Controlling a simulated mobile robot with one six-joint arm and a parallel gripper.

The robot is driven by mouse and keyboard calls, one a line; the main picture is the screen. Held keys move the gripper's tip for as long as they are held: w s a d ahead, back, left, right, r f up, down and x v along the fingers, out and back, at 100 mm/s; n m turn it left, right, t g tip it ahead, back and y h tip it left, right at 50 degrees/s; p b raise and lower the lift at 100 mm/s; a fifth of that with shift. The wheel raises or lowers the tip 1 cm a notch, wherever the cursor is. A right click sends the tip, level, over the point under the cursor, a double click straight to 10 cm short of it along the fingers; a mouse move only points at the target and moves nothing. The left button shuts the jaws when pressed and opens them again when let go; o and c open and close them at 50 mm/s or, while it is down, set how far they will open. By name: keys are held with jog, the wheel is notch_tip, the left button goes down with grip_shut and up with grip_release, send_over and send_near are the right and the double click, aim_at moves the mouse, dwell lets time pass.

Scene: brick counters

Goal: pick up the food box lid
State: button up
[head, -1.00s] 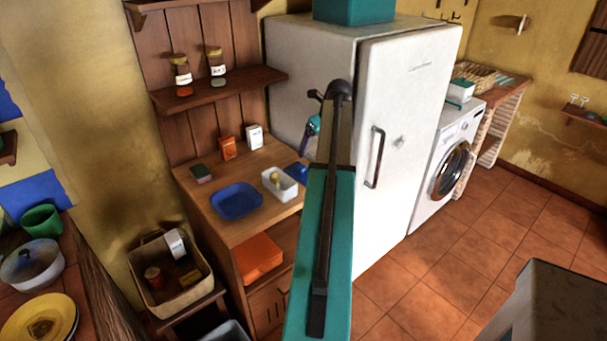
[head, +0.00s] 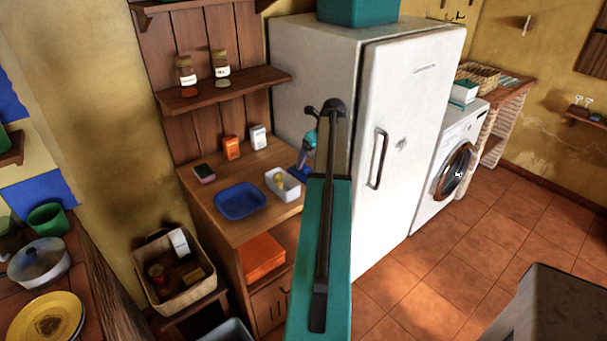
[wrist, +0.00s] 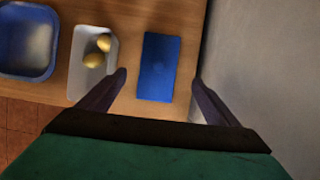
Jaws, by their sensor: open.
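The food box lid appears to be the flat blue rectangle (wrist: 158,60) lying on the wooden counter in the wrist view. My gripper (wrist: 159,78) is open and empty, with one finger on each side of the lid's near part in that picture. I cannot tell its height above the lid. In the head view my gripper (head: 305,152) is beside the white food box (head: 284,184), and the lid is mostly hidden by my arm. The white box (wrist: 92,55) holds yellow round items and stands left of the lid, close to my left finger.
A blue tray (head: 240,201) lies left of the white box. An orange carton (head: 231,147) and a white carton (head: 258,137) stand at the back. The fridge (head: 405,130) stands close on the right. The counter (wrist: 215,8) ends just right of the lid.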

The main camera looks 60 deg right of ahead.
aim_at(307, 170)
jog(key=shift+x, duration=1.15)
jog(key=shift+f+p, duration=0.1)
jog(key=shift+p, duration=0.2)
jog(key=shift+a+p+x, duration=0.15)
jog(key=shift+p+x, duration=0.45)
jog(key=shift+x, duration=0.65)
jog(key=shift+a+p+x, duration=0.15)
jog(key=shift+p+x, duration=0.45)
jog(key=shift+x, duration=0.65)
jog(key=shift+s, duration=0.1)
jog(key=c, duration=1.1)
